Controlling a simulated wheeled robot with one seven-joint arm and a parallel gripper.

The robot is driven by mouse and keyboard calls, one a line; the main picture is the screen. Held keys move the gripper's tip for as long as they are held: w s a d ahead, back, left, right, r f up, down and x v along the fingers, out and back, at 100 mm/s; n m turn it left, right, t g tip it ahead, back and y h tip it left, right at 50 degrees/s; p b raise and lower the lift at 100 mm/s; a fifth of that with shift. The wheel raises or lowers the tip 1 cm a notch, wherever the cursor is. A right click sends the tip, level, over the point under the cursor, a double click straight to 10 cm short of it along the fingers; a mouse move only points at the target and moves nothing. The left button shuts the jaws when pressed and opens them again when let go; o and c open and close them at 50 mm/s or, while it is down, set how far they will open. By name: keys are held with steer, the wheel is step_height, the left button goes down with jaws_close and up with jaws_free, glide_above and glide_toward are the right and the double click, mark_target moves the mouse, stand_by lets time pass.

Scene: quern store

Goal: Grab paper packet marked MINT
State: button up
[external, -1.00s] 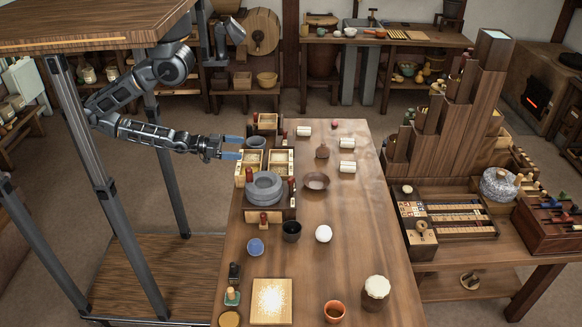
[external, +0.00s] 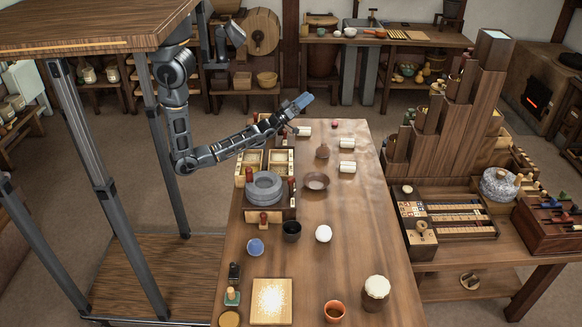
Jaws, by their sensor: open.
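My gripper (external: 301,102), with blue fingers, is raised over the far left part of the wooden table (external: 330,235), pointing up and to the right. It is open, with nothing seen between its fingers. No lettering is readable at this size, so I cannot tell which, if any, is marked MINT.
A grey stone quern (external: 263,188) stands at the table's left edge by wooden trays (external: 250,160). The table's right-middle is clear.

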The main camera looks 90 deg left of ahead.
steer(key=w+a+r+n+g+y, duration=0.45)
steer(key=a+n+y, duration=0.3)
steer(key=n, duration=0.25)
steer(key=w+a+r+n+g+y, duration=0.4)
steer(key=w+a+n+g+y, duration=0.15)
steer(key=a+n+y, duration=0.35)
steer(key=n+g+h+b, duration=1.15)
steer(key=n+b, duration=0.45)
steer(key=n, duration=0.8)
glide_toward(348, 142)
steer(key=a, duration=0.1)
steer(key=a+f, duration=0.1)
steer(key=a, duration=0.1)
steer(key=shift+a+f+h, duration=0.15)
steer(key=shift+a+h, duration=0.05)
steer(key=shift+h, duration=0.1)
steer(key=shift+f, duration=0.15)
steer(key=shift+x, duration=0.9)
steer(key=shift+r+b+x, duration=0.15)
steer(key=shift+b+x, duration=0.15)
steer(key=shift+x, duration=1.1)
steer(key=shift+r+b+x, duration=0.2)
steer(key=shift+b+x, duration=0.05)
steer(key=shift+x, duration=1.1)
steer(key=shift+a, duration=0.15)
steer(key=shift+c, duration=0.2)
